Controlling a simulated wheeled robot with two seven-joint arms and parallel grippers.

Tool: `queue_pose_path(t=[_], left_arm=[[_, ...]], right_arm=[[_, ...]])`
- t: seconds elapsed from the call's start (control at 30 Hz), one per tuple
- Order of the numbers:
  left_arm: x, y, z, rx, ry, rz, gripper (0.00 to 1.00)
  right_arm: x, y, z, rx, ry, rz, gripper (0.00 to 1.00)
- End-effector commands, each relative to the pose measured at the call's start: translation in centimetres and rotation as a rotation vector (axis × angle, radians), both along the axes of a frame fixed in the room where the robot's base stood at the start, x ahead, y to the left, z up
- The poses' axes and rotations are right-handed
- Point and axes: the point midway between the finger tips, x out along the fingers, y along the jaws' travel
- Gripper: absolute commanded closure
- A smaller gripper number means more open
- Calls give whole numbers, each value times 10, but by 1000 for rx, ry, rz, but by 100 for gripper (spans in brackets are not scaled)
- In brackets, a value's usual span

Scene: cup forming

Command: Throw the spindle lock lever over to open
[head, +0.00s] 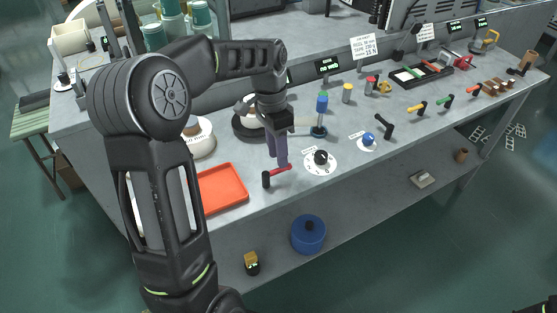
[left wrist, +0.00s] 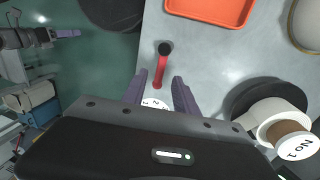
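A red lever with a black knob (head: 277,174) lies at the front edge of the bench. I take it for the spindle lock lever. In the left wrist view the lever (left wrist: 159,70) points away from me, its black knob at the far end. My left gripper (head: 278,164) points down over the lever's inner end. Its two purple fingers (left wrist: 160,76) are apart, one on each side of the lever in the picture; I cannot tell whether they touch it. My right gripper (left wrist: 67,33) shows small at the left of the left wrist view, its opening unclear.
An orange tray (head: 221,190) lies left of the lever. A round dial with a black knob (head: 321,157) is close on the right, with a blue knob (head: 368,139) beyond. A tape roll (left wrist: 277,121) stands nearby. A blue pot (head: 308,235) sits on the lower shelf.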

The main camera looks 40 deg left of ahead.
Motion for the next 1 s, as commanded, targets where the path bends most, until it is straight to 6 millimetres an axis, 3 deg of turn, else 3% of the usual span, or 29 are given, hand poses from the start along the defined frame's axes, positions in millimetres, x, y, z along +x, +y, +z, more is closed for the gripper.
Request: queue_pose_path(t=[0.3, 1.0], left_arm=[[4, 8, 43, 0, -1, 0, 65], [4, 8, 46, 0, 1, 0, 65]], right_arm=[[0, 0, -3, 1, -1, 0, 64], [0, 0, -3, 1, -1, 1, 64]])
